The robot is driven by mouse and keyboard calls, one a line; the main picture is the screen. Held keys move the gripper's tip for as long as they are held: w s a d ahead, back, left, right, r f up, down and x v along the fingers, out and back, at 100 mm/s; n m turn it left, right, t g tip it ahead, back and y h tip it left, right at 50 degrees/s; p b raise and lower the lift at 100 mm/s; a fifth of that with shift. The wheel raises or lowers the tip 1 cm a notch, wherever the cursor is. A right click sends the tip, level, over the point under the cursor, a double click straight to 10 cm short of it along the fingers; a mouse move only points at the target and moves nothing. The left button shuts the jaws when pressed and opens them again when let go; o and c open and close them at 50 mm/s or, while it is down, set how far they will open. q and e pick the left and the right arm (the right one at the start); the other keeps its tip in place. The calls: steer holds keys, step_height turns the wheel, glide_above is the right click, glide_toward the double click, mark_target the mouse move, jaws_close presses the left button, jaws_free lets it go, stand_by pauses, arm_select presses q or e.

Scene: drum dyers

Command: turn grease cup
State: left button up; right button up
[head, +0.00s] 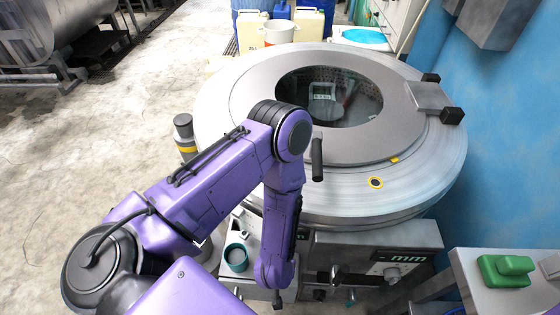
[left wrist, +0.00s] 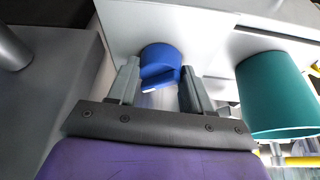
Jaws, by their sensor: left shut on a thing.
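My left arm reaches down from the left in the head view, with its gripper (head: 277,300) low at the front of the drum machine. In the left wrist view, the left gripper (left wrist: 160,75) has its two grey fingers on either side of a round blue cap (left wrist: 160,58), which I take for the grease cup. The fingers are shut on it, and the cap sits against a pale grey panel (left wrist: 205,25). The arm hides the blue cap in the head view. My right gripper is not in view.
A teal cup (left wrist: 278,95) stands close to the right of the gripper; it also shows in the head view (head: 236,258). The large round drum lid (head: 240,95) lies behind the arm. A green block (head: 505,270) sits on a stand at right. Open floor lies left.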

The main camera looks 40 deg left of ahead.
arm_select(q)
steer(key=m+h, duration=0.1)
steer(key=m, duration=0.2)
steer(key=shift+a+m+t, duration=0.1)
steer(key=shift+m+t, duration=0.2)
steer(key=shift+a+m+h, duration=0.1)
steer(key=shift+m+h, duration=0.9)
steer(key=shift+m, duration=1.2)
steer(key=o, duration=1)
